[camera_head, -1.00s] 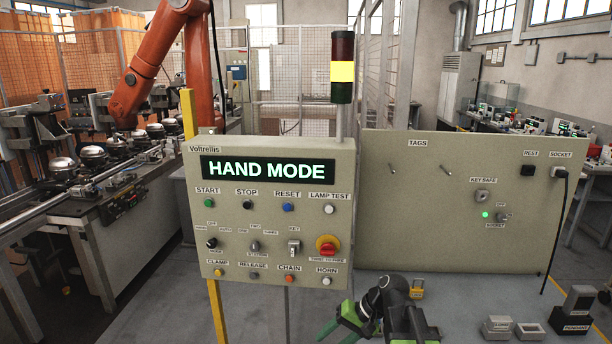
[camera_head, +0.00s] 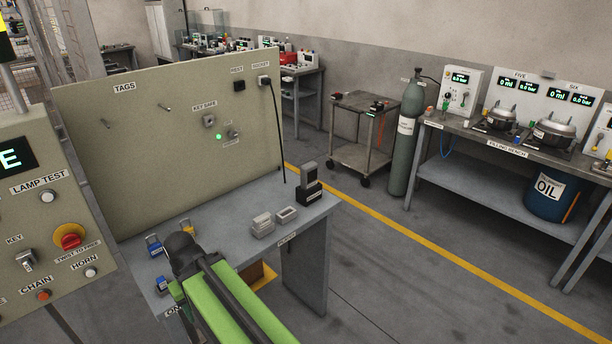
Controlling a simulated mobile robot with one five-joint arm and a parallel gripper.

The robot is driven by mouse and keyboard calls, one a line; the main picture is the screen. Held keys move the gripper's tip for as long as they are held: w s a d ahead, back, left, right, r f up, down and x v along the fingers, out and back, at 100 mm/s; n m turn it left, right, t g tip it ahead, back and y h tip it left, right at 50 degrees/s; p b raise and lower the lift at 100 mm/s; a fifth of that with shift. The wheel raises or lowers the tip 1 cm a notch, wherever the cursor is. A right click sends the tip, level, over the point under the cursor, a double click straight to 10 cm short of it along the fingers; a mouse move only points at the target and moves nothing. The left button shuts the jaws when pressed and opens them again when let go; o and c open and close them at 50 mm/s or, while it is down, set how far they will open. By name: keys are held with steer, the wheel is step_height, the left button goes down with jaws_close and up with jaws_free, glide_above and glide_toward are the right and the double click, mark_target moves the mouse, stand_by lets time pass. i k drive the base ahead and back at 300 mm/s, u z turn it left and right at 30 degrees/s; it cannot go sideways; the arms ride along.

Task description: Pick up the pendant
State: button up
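The pendant (camera_head: 308,172) appears to be the grey upright block standing in a dark holder (camera_head: 308,194) near the right end of the grey bench (camera_head: 235,225). Its lower part is hidden by the holder. My green and black arm reaches in from the bottom over the bench's front left part. My gripper (camera_head: 176,290) is mostly hidden behind the arm, with only a bit of green showing. It is left of the pendant and well apart from it. Whether its fingers are open or shut does not show.
Two small grey boxes (camera_head: 273,220) lie left of the pendant. Blue padlocks (camera_head: 154,246) and a yellow padlock (camera_head: 186,228) lie near my arm. A tags panel (camera_head: 160,140) rises behind the bench. The control panel (camera_head: 45,220) stands at left. Open floor lies to the right.

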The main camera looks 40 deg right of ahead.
mark_target(309, 171)
steer(key=u, duration=0.5)
steer(key=k, duration=0.2)
steer(key=u, duration=2.7)
steer(key=k, duration=2.1)
steer(key=z, duration=0.4)
